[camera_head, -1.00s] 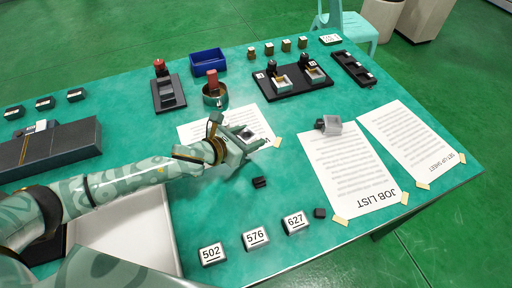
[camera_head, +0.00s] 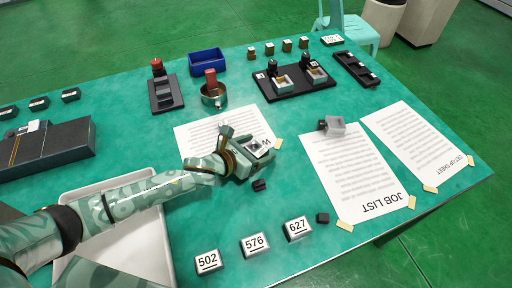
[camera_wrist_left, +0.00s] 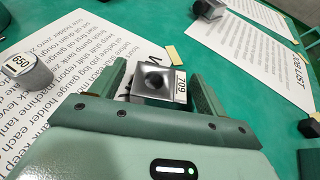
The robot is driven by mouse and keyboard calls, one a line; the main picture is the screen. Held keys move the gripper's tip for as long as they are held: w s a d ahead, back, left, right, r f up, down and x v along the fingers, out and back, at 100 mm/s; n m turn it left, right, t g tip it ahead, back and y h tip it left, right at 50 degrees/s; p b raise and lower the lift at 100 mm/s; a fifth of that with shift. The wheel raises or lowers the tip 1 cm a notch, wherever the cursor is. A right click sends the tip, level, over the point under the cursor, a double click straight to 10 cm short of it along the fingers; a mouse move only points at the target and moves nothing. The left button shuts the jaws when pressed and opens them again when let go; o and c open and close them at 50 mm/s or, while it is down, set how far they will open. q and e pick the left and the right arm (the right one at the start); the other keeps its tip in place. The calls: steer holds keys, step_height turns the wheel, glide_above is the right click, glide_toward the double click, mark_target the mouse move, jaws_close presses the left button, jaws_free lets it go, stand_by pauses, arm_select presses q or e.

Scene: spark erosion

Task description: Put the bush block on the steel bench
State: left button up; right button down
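A grey metal block with a dark round feature on top and a white number tag, which I take to be the bush block (camera_wrist_left: 152,83), sits between the fingers of my left gripper (camera_wrist_left: 158,88) in the left wrist view. In the head view the block (camera_head: 257,148) is at the left gripper (camera_head: 255,153), above the lower right corner of a printed sheet. The fingers are close on both sides of it; their contact faces are partly hidden. A long dark grey slab (camera_head: 55,143) at the left may be the steel bench; I cannot be sure. My right gripper is out of view.
A white tray (camera_head: 150,240) lies under my left arm. A cup (camera_head: 213,103) and blue bin (camera_head: 207,63) stand behind. Tags 502, 576 and 627 (camera_head: 297,228) line the front edge. A small dark piece (camera_head: 259,185) lies near the gripper. The job list (camera_head: 350,170) is at right.

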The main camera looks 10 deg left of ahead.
arm_select(q)
steer(key=shift+s+a+r, duration=0.1)
steer(key=shift+s+r, duration=0.1)
steer(key=p+v, duration=0.3)
steer(key=v, duration=0.7)
steer(key=shift+s, duration=0.1)
steer(key=shift+s+a+r, duration=0.25)
steer(key=shift+s+a, duration=0.15)
steer(key=shift+s, duration=0.1)
